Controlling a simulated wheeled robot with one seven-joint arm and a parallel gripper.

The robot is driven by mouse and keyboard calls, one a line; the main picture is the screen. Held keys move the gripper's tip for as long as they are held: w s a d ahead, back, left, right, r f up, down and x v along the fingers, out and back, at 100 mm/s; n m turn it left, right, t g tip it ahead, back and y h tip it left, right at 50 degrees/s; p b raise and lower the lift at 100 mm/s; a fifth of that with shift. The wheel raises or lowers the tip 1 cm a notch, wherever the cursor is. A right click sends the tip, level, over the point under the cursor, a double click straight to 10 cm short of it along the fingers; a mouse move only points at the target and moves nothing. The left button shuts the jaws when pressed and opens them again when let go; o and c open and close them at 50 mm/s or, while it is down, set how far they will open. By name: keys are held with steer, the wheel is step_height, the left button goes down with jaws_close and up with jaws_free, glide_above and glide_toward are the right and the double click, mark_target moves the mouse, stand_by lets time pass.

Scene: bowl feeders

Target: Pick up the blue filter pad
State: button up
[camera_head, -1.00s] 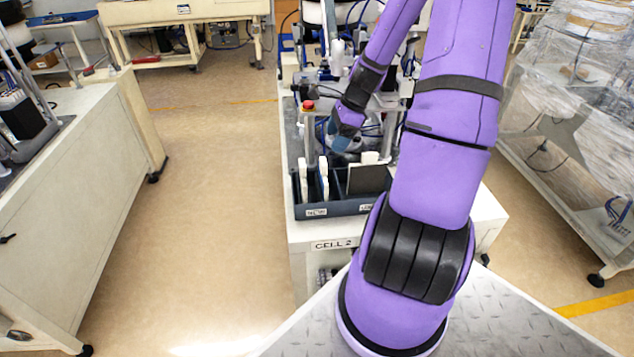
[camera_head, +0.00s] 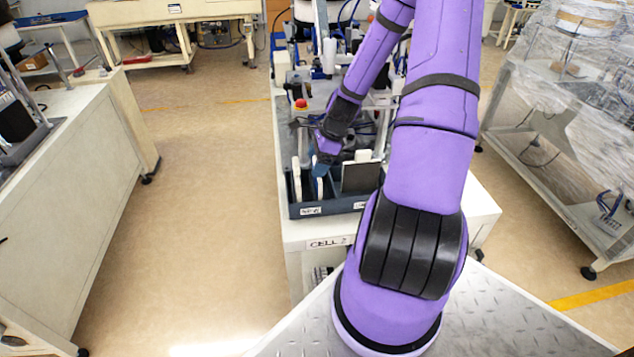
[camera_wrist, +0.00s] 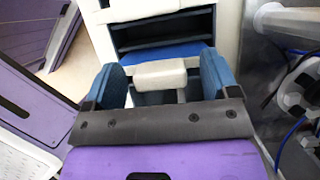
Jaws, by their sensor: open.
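My gripper (camera_head: 322,164) is low over the left part of the dark blue tray (camera_head: 330,208). In the wrist view my gripper (camera_wrist: 161,65) is open, with a blue finger on each side. A white block-like piece (camera_wrist: 160,73) shows between the fingers, with a gap on both sides. A bright blue strip (camera_wrist: 165,51) lies just beyond it; I cannot tell whether this is the blue filter pad or part of the tray. In the head view, white pads (camera_head: 297,178) stand upright in the tray's left slots. No blue pad is clearly distinguishable there.
A dark panel (camera_head: 357,177) stands in the tray's right part. The tray sits on the white CELL 2 bench (camera_head: 330,242), with a fixture and red button (camera_head: 300,104) behind. A wrapped rack (camera_head: 560,110) is at right. The floor at left is clear.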

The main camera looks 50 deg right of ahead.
steer(key=c, duration=1.2)
steer(key=shift+c, duration=0.2)
steer(key=shift+r, duration=0.15)
